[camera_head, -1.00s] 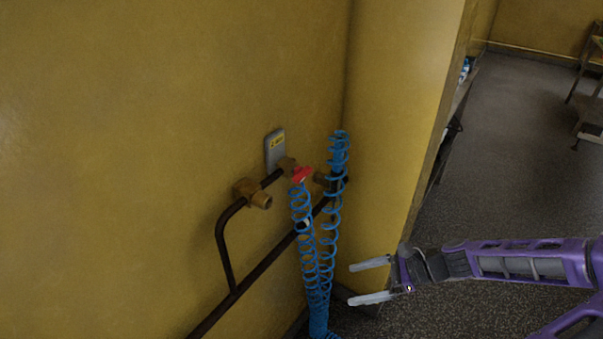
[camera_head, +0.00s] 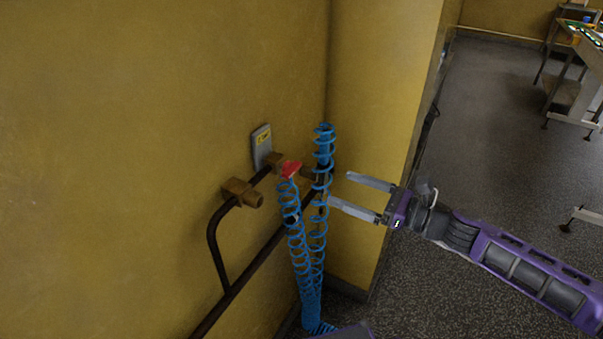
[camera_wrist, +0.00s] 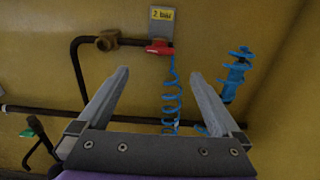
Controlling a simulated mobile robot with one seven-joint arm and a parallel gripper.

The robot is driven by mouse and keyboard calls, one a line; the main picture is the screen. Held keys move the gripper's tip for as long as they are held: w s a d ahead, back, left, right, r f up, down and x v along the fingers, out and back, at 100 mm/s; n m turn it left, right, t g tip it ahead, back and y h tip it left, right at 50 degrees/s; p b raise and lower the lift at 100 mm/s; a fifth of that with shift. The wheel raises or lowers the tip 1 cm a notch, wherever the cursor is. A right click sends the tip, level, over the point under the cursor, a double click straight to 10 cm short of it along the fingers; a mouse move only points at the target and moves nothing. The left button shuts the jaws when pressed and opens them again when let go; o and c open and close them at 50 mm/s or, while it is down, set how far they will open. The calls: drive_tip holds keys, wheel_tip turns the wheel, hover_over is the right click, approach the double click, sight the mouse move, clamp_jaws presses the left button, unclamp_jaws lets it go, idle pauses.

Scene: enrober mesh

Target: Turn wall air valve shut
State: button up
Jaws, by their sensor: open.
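The air valve's red handle (camera_head: 291,169) sits on brass fittings on a dark pipe against the yellow wall, under a grey plate with a yellow label (camera_head: 262,146). In the wrist view the red handle (camera_wrist: 158,48) lies ahead of the gap between my fingers, beyond their tips. My gripper (camera_head: 339,187) is open and empty, to the right of the handle and apart from it, with its fingers pointing left toward the valve. It also shows in the wrist view (camera_wrist: 158,78). A blue coiled hose (camera_head: 297,242) hangs below the handle.
A second blue coil (camera_head: 323,160) stands between my fingertips and the handle in the head view. A yellow wall corner (camera_head: 380,120) rises behind my gripper. A dark pipe (camera_head: 219,241) runs along the wall. In the wrist view a green handle (camera_wrist: 32,126) shows at lower left.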

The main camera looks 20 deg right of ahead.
sight(295, 171)
drive_tip(key=x, duration=1.1)
drive_tip(key=shift+w+a, duration=0.2)
drive_tip(key=shift+a, duration=0.05)
drive_tip(key=c, duration=1.3)
